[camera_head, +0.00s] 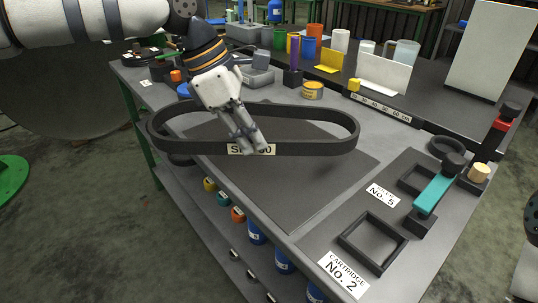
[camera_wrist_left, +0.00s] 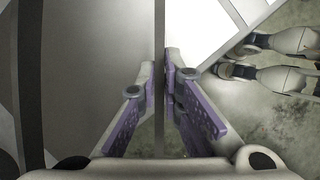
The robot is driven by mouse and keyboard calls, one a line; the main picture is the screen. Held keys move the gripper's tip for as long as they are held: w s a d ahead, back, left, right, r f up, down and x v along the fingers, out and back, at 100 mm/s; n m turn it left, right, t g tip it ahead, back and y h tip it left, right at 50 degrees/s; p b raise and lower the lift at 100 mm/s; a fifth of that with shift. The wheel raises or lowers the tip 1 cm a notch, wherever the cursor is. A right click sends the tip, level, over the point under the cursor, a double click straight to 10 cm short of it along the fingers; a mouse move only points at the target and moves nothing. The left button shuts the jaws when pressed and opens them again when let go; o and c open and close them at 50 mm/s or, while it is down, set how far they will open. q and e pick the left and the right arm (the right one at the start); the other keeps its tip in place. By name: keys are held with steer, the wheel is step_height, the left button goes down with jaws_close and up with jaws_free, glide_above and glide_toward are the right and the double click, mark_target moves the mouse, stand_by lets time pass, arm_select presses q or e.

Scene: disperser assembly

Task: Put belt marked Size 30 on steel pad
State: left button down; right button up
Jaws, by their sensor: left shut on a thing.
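The black belt (camera_head: 318,147) is a long loop with a pale label on its front side. The label is partly covered by my fingers; "S" and "0" can be read. My left gripper (camera_head: 252,143) is shut on the belt's front side at the label. The belt appears raised above the dark steel pad (camera_head: 300,194), which lies flat on the table. In the left wrist view the belt (camera_wrist_left: 159,50) is a thin dark strip running between the two purple-padded fingers (camera_wrist_left: 161,108). My right gripper is not seen.
Right of the pad are a square black frame (camera_head: 373,242) by a "Cartridge No. 2" label and a teal-handled clamp (camera_head: 434,193). Cups and cards stand along the back. Blue containers (camera_head: 284,260) sit below the front edge.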

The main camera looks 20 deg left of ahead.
arm_select(q)
steer(key=w+f, duration=0.1)
steer(key=w+d+f, duration=0.1)
steer(key=f, duration=0.1)
steer(key=shift+w+d, duration=0.1)
steer(key=shift+w, duration=0.1)
steer(key=f, duration=0.3)
steer(key=shift+w+d+f, duration=0.1)
steer(key=shift+w+f, duration=0.25)
steer(key=c, duration=2.2)
jaws_free()
steer(key=shift+f, duration=0.15)
steer(key=o, duration=0.4)
steer(key=shift+o, duration=0.2)
